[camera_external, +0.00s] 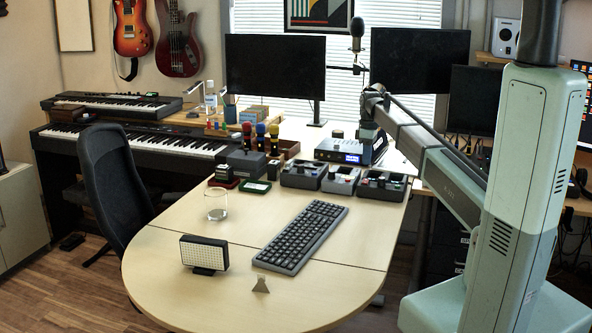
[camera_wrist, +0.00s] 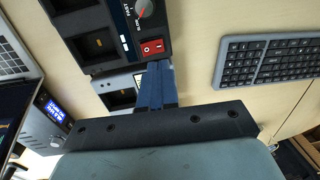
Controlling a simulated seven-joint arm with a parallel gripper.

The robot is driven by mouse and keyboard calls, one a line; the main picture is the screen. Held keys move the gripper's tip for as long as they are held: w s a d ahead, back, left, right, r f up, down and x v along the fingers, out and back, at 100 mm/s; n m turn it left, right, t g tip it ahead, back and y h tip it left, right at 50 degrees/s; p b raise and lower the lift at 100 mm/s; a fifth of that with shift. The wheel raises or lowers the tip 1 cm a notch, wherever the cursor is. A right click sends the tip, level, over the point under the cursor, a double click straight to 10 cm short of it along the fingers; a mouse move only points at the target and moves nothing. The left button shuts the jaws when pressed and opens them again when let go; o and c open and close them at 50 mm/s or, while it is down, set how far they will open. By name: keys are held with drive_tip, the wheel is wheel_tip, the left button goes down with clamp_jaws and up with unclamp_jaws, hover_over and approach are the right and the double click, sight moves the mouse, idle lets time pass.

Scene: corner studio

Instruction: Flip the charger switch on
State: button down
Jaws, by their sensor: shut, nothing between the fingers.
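A black charger (camera_wrist: 97,32) fills the top of the wrist view, with dark square bays, a dial and a red rocker switch (camera_wrist: 152,47) at its lower right corner. I cannot tell which way the rocker is set. My gripper (camera_wrist: 156,66) has its blue fingers shut and empty, with the tips seen just below the switch; contact is unclear. A paler charger (camera_wrist: 117,84) shows partly behind the fingers. In the external view, several chargers stand in a row: a left one (camera_external: 302,174), a grey middle one (camera_external: 340,179) and a right one (camera_external: 381,186). My gripper shows there above and behind them.
A device with a blue display (camera_external: 350,152) stands behind the chargers. A dark keyboard (camera_external: 301,236) lies in front, also at right in the wrist view (camera_wrist: 268,62). A glass (camera_external: 215,204), a light panel (camera_external: 204,253) and small batteries stand left. The table front is mostly clear.

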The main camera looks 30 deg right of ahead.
wheel_tip(320, 180, up, 8)
drive_tip(key=shift+s+a+f, duration=0.2)
drive_tip(key=shift+s+a, duration=0.1)
drive_tip(key=shift+s, duration=0.05)
idle(0.4)
